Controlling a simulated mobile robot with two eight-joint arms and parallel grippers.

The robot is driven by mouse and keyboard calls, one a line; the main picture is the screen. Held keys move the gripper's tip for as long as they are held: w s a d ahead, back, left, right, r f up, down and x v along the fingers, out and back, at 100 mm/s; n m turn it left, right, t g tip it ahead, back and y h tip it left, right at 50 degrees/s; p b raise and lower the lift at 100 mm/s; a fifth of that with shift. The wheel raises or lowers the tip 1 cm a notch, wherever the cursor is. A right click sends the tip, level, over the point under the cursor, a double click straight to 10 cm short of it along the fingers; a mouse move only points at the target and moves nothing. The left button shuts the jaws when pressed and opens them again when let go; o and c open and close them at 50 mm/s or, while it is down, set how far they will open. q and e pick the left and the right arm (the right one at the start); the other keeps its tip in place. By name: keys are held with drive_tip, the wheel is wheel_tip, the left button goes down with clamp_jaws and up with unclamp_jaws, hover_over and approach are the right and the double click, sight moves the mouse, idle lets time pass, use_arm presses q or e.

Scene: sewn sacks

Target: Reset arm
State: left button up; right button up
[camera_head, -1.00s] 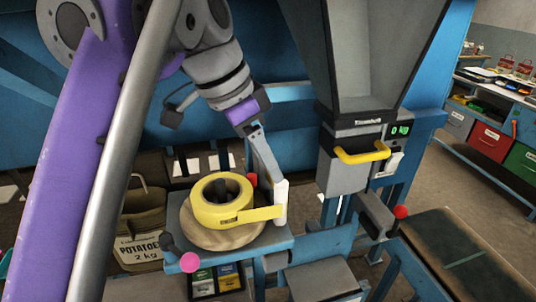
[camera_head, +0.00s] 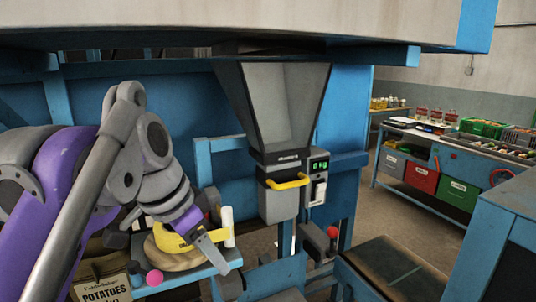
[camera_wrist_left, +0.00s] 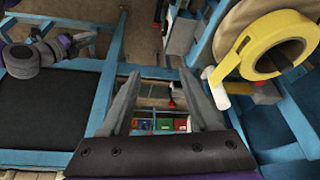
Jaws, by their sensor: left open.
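My left arm comes in from the left in the head view. Its gripper (camera_head: 210,250) hangs in front of the yellow tape roll (camera_head: 163,241) and partly hides it. In the left wrist view the two fingers of this gripper (camera_wrist_left: 163,100) stand wide apart with nothing between them. The tape roll also shows there (camera_wrist_left: 257,50), to the right of the fingers and apart from them. A grey jointed part with purple on it (camera_wrist_left: 40,52), which looks like my other arm, shows at the left of the wrist view. Its jaws are unclear.
A grey hopper (camera_head: 285,105) with a yellow handle (camera_head: 288,182) stands right of my left arm. A potato sack (camera_head: 103,288) is below the arm. A dark belt (camera_head: 395,270) lies at front right. A blue bench with crates (camera_head: 440,165) stands at the back right.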

use_arm(q)
drive_tip(key=s+a+f+n+t+y, duration=0.1)
drive_tip(key=s+a+f+n, duration=0.1)
drive_tip(key=f, duration=0.9)
drive_tip(key=s+a+f+n+t+y, duration=0.1)
drive_tip(key=s+a+f+n, duration=0.2)
drive_tip(key=f, duration=0.9)
drive_tip(key=s+a+f+n+t+y, duration=0.1)
drive_tip(key=s+a+f+n, duration=0.2)
drive_tip(key=f, duration=0.8)
drive_tip(key=shift+s+f+n, duration=0.35)
drive_tip(key=shift+s+n, duration=0.2)
drive_tip(key=shift+n, duration=0.15)
use_arm(e)
drive_tip(key=shift+w+a, duration=0.15)
drive_tip(key=shift+w, duration=0.3)
use_arm(q)
drive_tip(key=shift+a, duration=0.1)
drive_tip(key=shift+c, duration=0.3)
